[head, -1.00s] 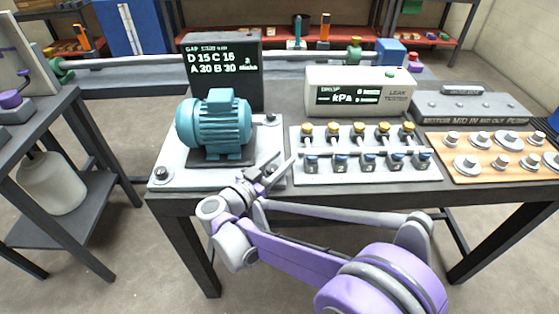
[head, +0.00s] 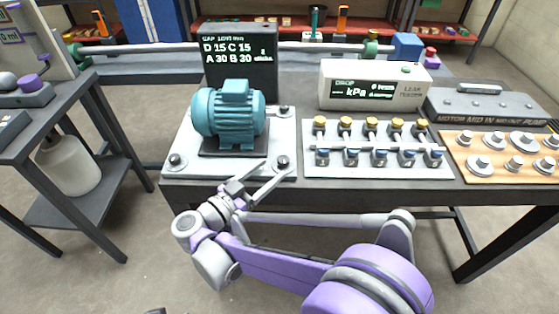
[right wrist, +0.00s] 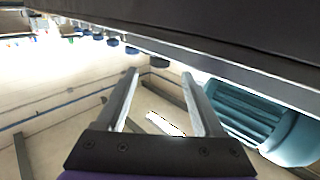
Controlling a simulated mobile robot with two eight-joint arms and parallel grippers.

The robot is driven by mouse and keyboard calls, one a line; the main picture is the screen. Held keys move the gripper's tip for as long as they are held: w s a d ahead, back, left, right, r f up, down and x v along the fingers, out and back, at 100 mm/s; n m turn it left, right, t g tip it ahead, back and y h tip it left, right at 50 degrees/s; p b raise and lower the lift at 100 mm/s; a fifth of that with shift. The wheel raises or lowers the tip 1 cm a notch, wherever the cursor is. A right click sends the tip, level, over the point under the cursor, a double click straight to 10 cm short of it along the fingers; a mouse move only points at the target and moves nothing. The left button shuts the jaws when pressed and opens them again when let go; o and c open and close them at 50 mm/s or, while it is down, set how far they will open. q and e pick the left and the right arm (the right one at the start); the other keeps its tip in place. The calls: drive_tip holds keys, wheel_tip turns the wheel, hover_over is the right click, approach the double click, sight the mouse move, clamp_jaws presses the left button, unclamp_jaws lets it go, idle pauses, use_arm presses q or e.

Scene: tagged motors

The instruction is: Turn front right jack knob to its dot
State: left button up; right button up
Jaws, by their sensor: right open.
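The front right jack knob (head: 282,162) is a small dark knob at the front right corner of the pale base plate (head: 215,171) under the teal motor (head: 228,112). Its dot is too small to make out. My right gripper (head: 274,168) is open and empty at the plate's front edge, its fingers pointing up and right, one tip close to the knob. In the right wrist view a dark knob (right wrist: 160,62) shows between the two fingertips, beyond them; contact cannot be told. A small dark piece (head: 155,311) at the bottom edge may be my left gripper.
A dark display (head: 240,52) stands behind the motor. Right of the plate is a white board (head: 320,171) with yellow and blue knobs, and a leak tester (head: 374,84) behind it. A wooden tray (head: 485,178) with metal discs lies at the right. The front left jack knob (head: 175,160) is clear.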

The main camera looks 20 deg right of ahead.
drive_tip(key=shift+s+a, duration=0.4)
drive_tip(key=shift+a, duration=0.2)
drive_tip(key=shift+w, duration=0.1)
